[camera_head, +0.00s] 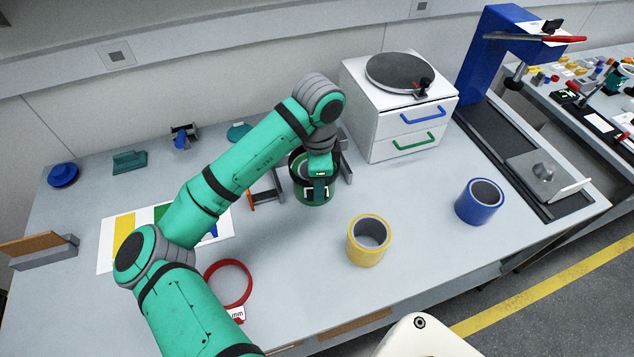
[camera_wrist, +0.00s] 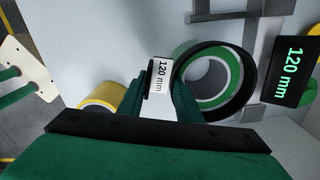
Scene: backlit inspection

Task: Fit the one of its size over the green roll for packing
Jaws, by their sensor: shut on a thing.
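The green roll (camera_head: 313,198) stands upright near the middle of the table, partly behind my gripper. In the wrist view its green rim and grey core (camera_wrist: 208,80) show inside a black ring (camera_wrist: 250,88). The ring has a white tag (camera_wrist: 160,75) reading 120 mm. My gripper (camera_head: 318,192) is shut on the tagged side of this black ring, at the roll's top. The ring encircles the roll as seen from the wrist; I cannot tell how low it sits. A dark display (camera_wrist: 290,70) beside the roll reads 120 mm in green. A red ring (camera_head: 249,284) lies at the front left.
A yellow roll (camera_head: 365,252) and a blue roll (camera_head: 474,208) stand to the right. A white drawer cabinet (camera_head: 392,140) stands behind. A blue press-like stand (camera_head: 480,70) is at the back right. A colour-striped sheet (camera_head: 108,240) lies left, under my arm.

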